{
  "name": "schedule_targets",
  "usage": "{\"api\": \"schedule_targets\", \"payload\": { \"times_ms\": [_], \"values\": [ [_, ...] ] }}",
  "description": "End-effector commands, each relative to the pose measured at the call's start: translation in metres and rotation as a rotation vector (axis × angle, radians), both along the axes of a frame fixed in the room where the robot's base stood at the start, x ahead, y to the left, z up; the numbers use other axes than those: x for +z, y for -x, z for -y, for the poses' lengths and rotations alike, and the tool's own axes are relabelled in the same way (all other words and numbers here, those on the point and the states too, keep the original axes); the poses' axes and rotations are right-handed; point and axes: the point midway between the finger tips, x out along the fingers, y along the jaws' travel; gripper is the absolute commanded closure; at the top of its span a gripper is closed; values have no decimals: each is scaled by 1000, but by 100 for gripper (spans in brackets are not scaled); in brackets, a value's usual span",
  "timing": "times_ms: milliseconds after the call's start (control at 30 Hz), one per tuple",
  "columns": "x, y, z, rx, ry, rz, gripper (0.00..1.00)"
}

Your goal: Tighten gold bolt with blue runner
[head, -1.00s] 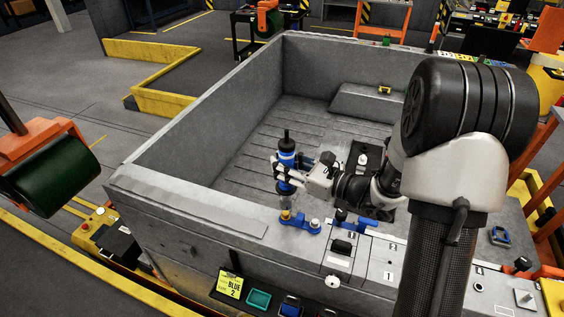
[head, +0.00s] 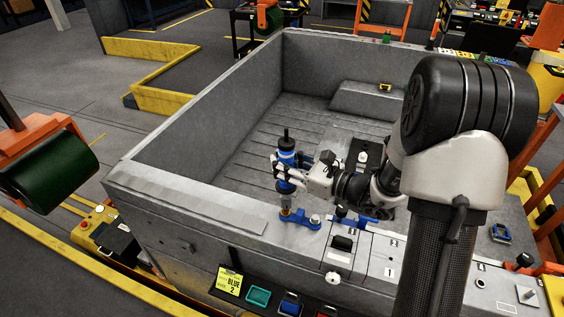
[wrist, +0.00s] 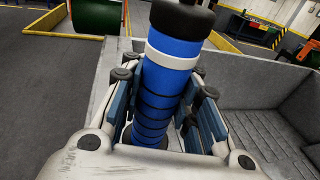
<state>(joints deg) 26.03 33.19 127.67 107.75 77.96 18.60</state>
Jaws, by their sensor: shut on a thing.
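The blue runner (head: 286,145) is an upright blue cylindrical tool with a black top and a white band. It stands out large in the wrist view (wrist: 172,75). My gripper (head: 287,172) is shut around the runner's body, with a finger on each side in the wrist view. The gold bolt (head: 286,211) is at the left end of a blue bracket (head: 303,221) on the grey carrier's front ledge. The runner's lower end is directly above the bolt in the head view. I cannot tell whether they touch. The wrist view hides the bolt.
The grey carrier (head: 150,200) has raised walls and an open inside. A white-topped bolt (head: 315,219) is at the bracket's right end. A black-handled block (head: 341,244) lies just right.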

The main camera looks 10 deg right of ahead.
Motion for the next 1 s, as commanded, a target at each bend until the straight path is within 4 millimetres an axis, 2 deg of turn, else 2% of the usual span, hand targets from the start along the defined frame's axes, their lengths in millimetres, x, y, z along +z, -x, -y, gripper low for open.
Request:
{"api": "schedule_targets", "payload": {
  "times_ms": [533, 1000],
  "values": [
    [1, -1, 0, 0, -1, 4, 100],
    [-7, -1, 0, 0, -1, 4, 100]
  ]
}}
